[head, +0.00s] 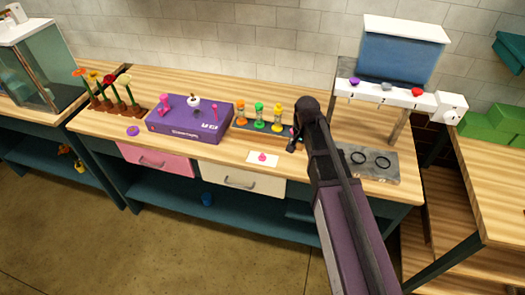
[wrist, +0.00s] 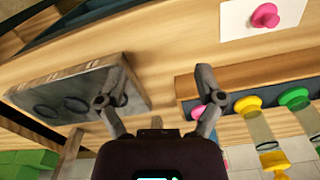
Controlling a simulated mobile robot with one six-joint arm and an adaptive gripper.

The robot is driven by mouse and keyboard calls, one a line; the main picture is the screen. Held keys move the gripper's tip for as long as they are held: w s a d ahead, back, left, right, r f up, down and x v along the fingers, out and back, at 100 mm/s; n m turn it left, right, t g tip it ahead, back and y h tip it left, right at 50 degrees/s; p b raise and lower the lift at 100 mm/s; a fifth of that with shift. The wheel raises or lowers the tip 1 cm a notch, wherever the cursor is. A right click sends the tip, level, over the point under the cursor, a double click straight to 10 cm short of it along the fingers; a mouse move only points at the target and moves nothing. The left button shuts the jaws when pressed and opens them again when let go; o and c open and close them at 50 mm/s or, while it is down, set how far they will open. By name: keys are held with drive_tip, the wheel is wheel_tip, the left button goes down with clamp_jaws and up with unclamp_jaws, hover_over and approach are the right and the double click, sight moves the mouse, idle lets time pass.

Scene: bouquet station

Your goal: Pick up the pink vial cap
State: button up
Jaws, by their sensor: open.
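A pink cap with a raised knob (head: 263,156) rests on a white card (head: 251,160) at the table's front edge. In the wrist view the cap (wrist: 265,15) is at the top right, apart from my fingers. My gripper (head: 297,143) is to the right of the card, above the table. In the wrist view its two fingers (wrist: 158,92) are spread with nothing between them. Another pink piece (wrist: 198,112) shows at the rack's end, partly hidden by the right finger.
A dark rack (head: 247,131) holds vials with orange, green and yellow ends behind the card. A purple box (head: 187,133) with pink items stands left. A grey slab with two dark rings (head: 384,174) is right of my arm. Bare wood surrounds the card.

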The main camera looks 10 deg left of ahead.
wheel_tip(320, 180, up, 5)
drive_tip(key=m+p, duration=0.2)
drive_tip(key=p, duration=0.2)
hover_over(262, 155)
drive_tip(key=shift+w, duration=0.15)
drive_tip(key=shift+f, duration=0.2)
wheel_tip(262, 155, down, 8)
drive_tip(key=b, duration=0.8)
drive_tip(key=shift+f+b, duration=0.15)
drive_tip(key=shift+b, duration=0.25)
drive_tip(key=shift+f+b, duration=2.6)
drive_tip(key=shift+c, duration=0.2)
drive_tip(key=c, duration=0.9)
drive_tip(key=shift+c, duration=0.2)
